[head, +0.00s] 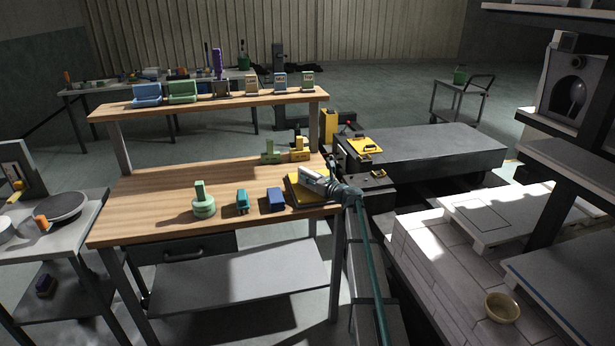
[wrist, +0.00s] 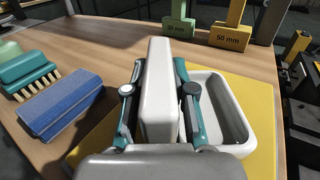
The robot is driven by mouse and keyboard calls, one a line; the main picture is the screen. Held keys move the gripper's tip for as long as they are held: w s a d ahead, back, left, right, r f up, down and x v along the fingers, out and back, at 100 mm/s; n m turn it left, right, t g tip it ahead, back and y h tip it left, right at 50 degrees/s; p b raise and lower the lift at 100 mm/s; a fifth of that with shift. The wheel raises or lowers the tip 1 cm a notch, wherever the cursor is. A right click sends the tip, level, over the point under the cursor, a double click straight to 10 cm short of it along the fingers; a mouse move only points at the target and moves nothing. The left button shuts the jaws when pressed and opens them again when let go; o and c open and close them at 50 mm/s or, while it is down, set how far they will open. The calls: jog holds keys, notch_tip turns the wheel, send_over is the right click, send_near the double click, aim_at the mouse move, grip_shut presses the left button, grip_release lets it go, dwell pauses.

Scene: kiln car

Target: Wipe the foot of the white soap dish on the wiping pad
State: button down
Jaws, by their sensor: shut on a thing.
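The white soap dish (wrist: 220,105) shows in the wrist view as a shallow, round-cornered tray, with a tall white upright slab at its left. My gripper (wrist: 158,72) has its teal fingers on both sides of this slab and is shut on it. The dish is over the yellow wiping pad (wrist: 262,118); its foot is hidden, so I cannot tell whether it touches. In the head view my gripper (head: 318,178) is at the bench's right end, above the yellow pad (head: 300,196).
A blue block (wrist: 62,104) and a teal brush (wrist: 28,72) lie left of the pad. A green round-based piece (head: 203,206) stands further left. Green (head: 270,156) and yellow (head: 299,153) gauge blocks stand behind. The wooden bench (head: 150,195) is clear at left.

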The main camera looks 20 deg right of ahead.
jog(key=shift+s+a, duration=0.15)
jog(key=shift+s, duration=0.8)
jog(key=shift+s+a, duration=0.1)
jog(key=shift+s, duration=0.85)
jog(key=shift+w+d, duration=0.15)
jog(key=shift+w, duration=0.9)
jog(key=shift+w+d, duration=0.15)
jog(key=shift+w, duration=0.9)
jog(key=shift+r, duration=0.2)
jog(key=shift+r+p, duration=2.3)
jog(key=shift+r, duration=1.1)
